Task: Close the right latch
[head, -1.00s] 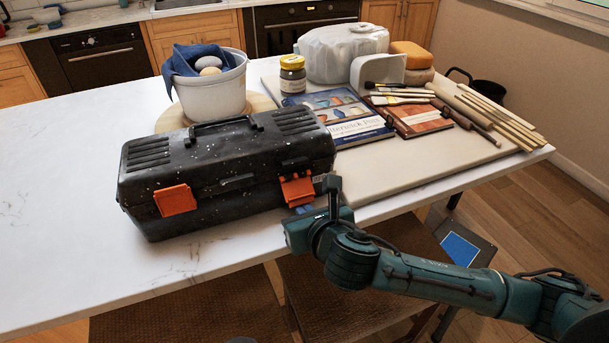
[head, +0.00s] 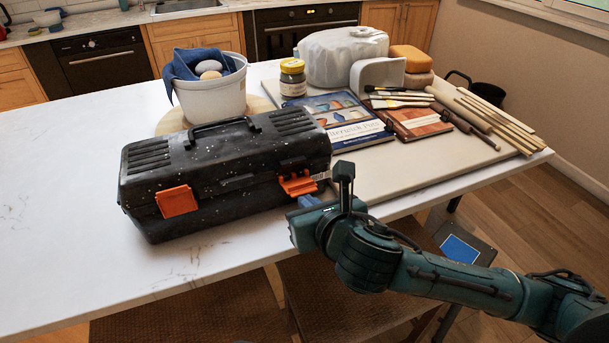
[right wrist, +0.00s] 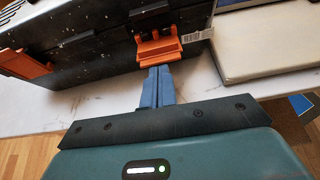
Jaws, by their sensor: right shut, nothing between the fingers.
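The black speckled toolbox (head: 225,180) stands on the white table with its lid down. Its orange right latch (head: 298,184) sticks outward from the front face, tilted rather than flat. The right latch (right wrist: 158,46) also shows in the right wrist view, straight ahead of my fingers. The orange left latch (head: 177,201) lies flat against the front. My right gripper (head: 307,201) is just in front of and below the right latch. Its blue fingers (right wrist: 158,72) are together and empty, with the tips close under the latch's lower edge; I cannot tell whether they touch. My left gripper is out of view.
A pale board (head: 430,170) right of the toolbox carries books (head: 345,122), a jar (head: 292,78), brushes and wooden sticks. A white bucket (head: 212,97) with a blue cloth stands behind the toolbox. The table (head: 65,200) left of the toolbox is clear.

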